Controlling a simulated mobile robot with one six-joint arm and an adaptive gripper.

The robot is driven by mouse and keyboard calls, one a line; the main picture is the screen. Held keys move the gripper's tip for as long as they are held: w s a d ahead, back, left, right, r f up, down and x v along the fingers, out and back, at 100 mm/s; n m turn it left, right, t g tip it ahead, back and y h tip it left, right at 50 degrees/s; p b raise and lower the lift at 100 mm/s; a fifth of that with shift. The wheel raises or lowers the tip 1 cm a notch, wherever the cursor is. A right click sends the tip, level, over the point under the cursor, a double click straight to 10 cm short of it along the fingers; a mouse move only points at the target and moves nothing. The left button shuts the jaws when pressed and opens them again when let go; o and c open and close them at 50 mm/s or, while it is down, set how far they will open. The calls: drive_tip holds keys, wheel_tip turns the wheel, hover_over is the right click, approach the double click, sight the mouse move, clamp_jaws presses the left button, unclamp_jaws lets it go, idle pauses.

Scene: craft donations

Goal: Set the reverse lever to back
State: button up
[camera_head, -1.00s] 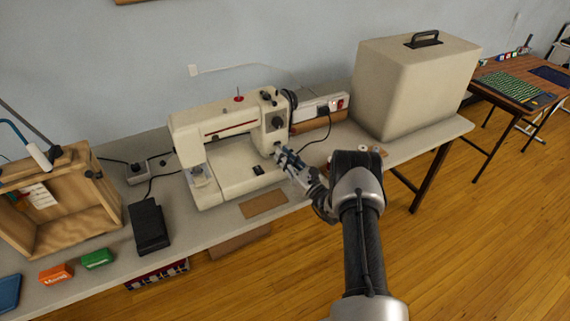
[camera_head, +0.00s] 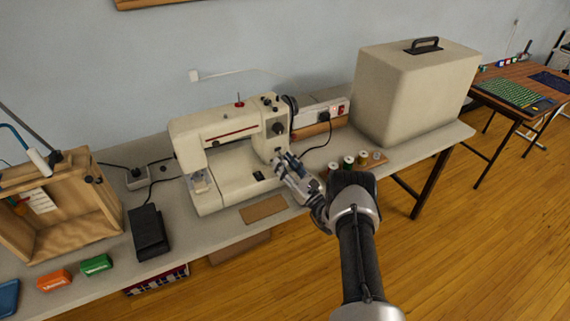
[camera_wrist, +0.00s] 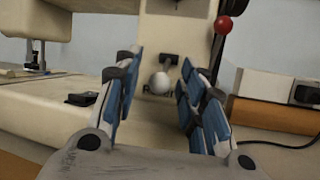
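The cream sewing machine (camera_head: 240,172) stands on the long table. In the wrist view, a lever with a white ball knob (camera_wrist: 160,83) comes out of a dark bracket on the machine's pillar. In the head view my gripper (camera_head: 283,163) hides this part of the machine.
A large beige case (camera_head: 410,90) stands to the right, with thread spools (camera_head: 348,162) in front. A black foot pedal (camera_head: 149,232) and a wooden box (camera_head: 65,208) are to the left.

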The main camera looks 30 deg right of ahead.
drive_tip(key=shift+s, duration=0.1)
drive_tip(key=shift+s+d+f, duration=0.1)
drive_tip(key=shift+s+f, duration=0.1)
drive_tip(key=shift+s, duration=0.1)
drive_tip(key=s+d, duration=0.1)
drive_tip(key=s, duration=0.3)
drive_tip(key=s+d, duration=0.1)
drive_tip(key=s, duration=0.3)
drive_tip(key=s+d, duration=0.1)
drive_tip(key=s, duration=0.3)
